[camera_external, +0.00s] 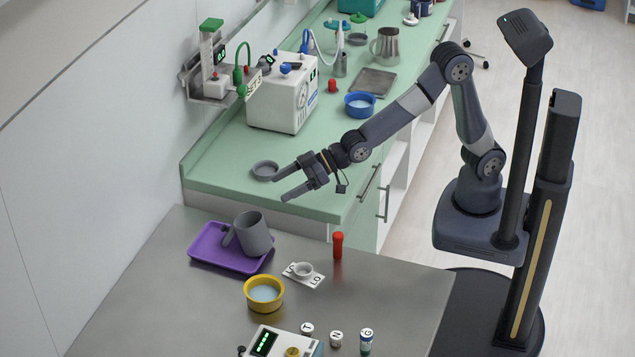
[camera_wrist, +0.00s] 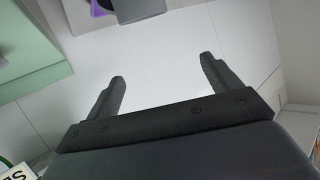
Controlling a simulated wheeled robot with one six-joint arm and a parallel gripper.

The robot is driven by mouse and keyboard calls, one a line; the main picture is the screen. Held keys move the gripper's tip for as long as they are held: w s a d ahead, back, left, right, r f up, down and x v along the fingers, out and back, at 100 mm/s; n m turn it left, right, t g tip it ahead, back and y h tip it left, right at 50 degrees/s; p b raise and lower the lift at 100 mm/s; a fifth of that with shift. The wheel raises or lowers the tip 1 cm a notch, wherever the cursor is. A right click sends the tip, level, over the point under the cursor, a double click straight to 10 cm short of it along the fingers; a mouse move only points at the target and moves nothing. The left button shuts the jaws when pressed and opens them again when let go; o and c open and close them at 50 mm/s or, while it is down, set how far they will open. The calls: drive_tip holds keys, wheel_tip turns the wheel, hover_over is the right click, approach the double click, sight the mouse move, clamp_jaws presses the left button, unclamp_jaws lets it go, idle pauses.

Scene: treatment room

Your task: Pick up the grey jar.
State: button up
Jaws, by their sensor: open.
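The grey jar (camera_external: 256,237), a mug-like vessel with a handle on its left side, stands on a purple tray (camera_external: 205,258) on the grey metal table. My gripper (camera_external: 279,188) is open and empty, in the air above and behind the jar in the outside view, close to the end of the green counter. In the wrist view, my open fingers (camera_wrist: 162,68) have nothing between them. A grey thing (camera_wrist: 138,8), likely the jar, is cut off at that view's top edge, beside a piece of purple tray (camera_wrist: 98,6).
A small grey dish (camera_external: 265,170) and a white machine (camera_external: 284,97) are on the green counter (camera_external: 225,174). The table's left front is clear.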

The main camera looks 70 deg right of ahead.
drive_tip(key=s, duration=0.1)
approach(255, 236)
drive_tip(key=shift+m, duration=0.3)
drive_tip(key=d+f, duration=0.3)
drive_tip(key=d, duration=0.1)
drive_tip(key=shift+w+f, duration=0.25)
drive_tip(key=shift+w, duration=0.1)
drive_tip(key=shift+w+a+f, duration=0.1)
drive_tip(key=shift+f, duration=0.15)
drive_tip(key=x, duration=0.4)
drive_tip(key=shift+w+a+f, duration=0.2)
drive_tip(key=shift+w+a, duration=0.05)
drive_tip(key=shift+w, duration=0.05)
drive_tip(key=shift+w+a+p, duration=0.45)
drive_tip(key=shift+w+p, duration=0.05)
drive_tip(key=shift+w, duration=0.05)
drive_tip(key=shift+p+x, duration=0.5)
drive_tip(key=shift+x, duration=1.65)
drive_tip(key=shift+w+r, duration=0.1)
drive_tip(key=shift+c, duration=0.2)
